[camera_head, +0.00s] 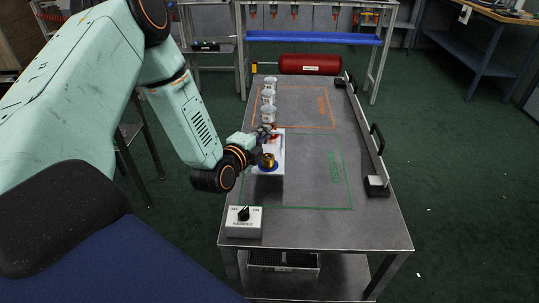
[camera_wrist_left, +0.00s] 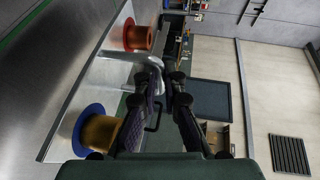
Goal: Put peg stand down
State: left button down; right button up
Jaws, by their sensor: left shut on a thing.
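The peg stand (camera_head: 259,172) is a white plate over the left part of the table, near the line between the orange and green outlines. It carries a blue disc with a brass-coloured spool (camera_head: 268,161) at the near end and a red-orange piece (camera_wrist_left: 138,37) at the far end. A pale handle (camera_wrist_left: 131,58) rises between them. My left gripper (camera_wrist_left: 166,75) is shut on the stand at this handle. A dark patch lies under the stand's near edge; I cannot tell whether the stand touches the table. My right gripper is not in view.
The metal table (camera_head: 380,225) has green and orange outlines. Three clear cups (camera_head: 268,114) stand in a row behind the stand. A switch box (camera_head: 243,221) is at the front left, a rail (camera_head: 365,140) along the right, a red cylinder (camera_head: 311,64) at the back. The green outline's right part is clear.

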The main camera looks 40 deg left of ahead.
aim_at(268, 144)
pick_arm(q)
jog(key=shift+a+f, duration=0.1)
jog(key=shift+f, duration=0.5)
jog(key=shift+a+f, duration=0.1)
jog(key=shift+f, duration=0.2)
jog(key=shift+s+f+b, duration=0.15)
jog(key=shift+f+b, duration=0.25)
jog(key=shift+b, duration=0.05)
jog(key=shift+d+f+b, duration=0.25)
jog(key=shift+f+b, duration=0.2)
jog(key=shift+f, duration=0.6)
jog(key=shift+w+a+f, duration=0.1)
jog(key=shift+w+f, duration=0.1)
jog(key=shift+f, duration=0.05)
jog(key=shift+a, duration=0.1)
jog(key=shift+s, duration=0.15)
jog(key=c, duration=1.5)
grip_release()
jog(key=shift+f, duration=0.15)
jog(key=shift+o, duration=0.2)
